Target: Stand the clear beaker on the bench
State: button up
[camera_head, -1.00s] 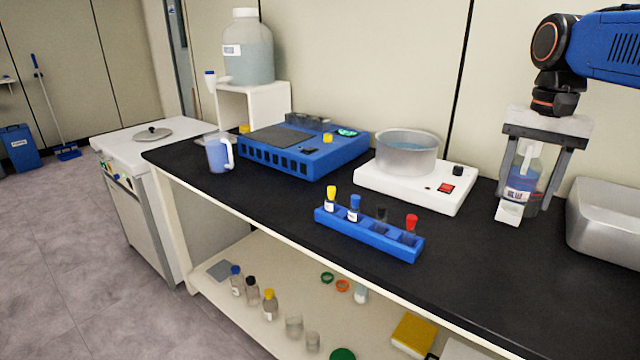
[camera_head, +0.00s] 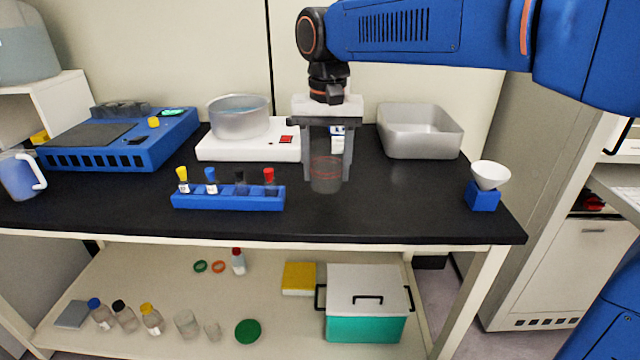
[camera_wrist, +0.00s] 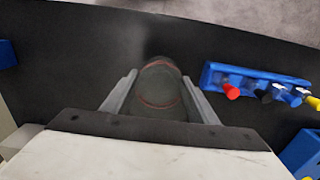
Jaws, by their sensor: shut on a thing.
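The clear beaker (camera_head: 326,176) is see-through grey with reddish lines around it. My gripper (camera_head: 327,168) points down over the bench (camera_head: 400,205), its two grey fingers shut on the beaker's sides. In the wrist view, the beaker (camera_wrist: 160,88) lies between the fingers (camera_wrist: 160,100) against the black bench top. The beaker looks upright and low over the bench. I cannot tell whether its base touches the surface.
A blue tube rack (camera_head: 228,200) is left of the beaker, a heating bath (camera_head: 240,120) behind left. A bottle (camera_head: 338,132) is partly hidden behind my gripper. A steel tray (camera_head: 420,135) and a funnel on a blue block (camera_head: 484,197) are right. The bench front is clear.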

aim_at(326, 186)
jog(key=shift+f, duration=2.45)
jog(key=o, duration=1.3)
jog(key=shift+f, duration=0.1)
notch_tip(326, 186, up, 12)
jog(key=shift+r, duration=0.15)
jog(key=s+d+f+t, duration=0.1)
jog(key=s+d+f, duration=0.35)
jog(key=d, duration=0.35)
jog(key=s+d+f+t, duration=0.1)
jog(key=s+d+f, duration=0.35)
jog(key=d, duration=0.25)
jog(key=s+d+f+t, duration=0.1)
jog(key=s+d+f, duration=0.35)
jog(key=d, duration=0.35)
jog(key=shift+t, duration=0.9)
jog(key=s+d+f, duration=0.1)
jog(key=s+f, duration=0.1)
jog(key=s+d+f, duration=0.2)
jog(key=f, duration=0.1)
jog(key=s+d+f, duration=0.1)
jog(key=s+f, duration=0.1)
jog(key=s, duration=0.1)
jog(key=shift+s+d+f, duration=0.1)
jog(key=shift+d+f, duration=0.2)
jog(key=shift+f, duration=0.05)
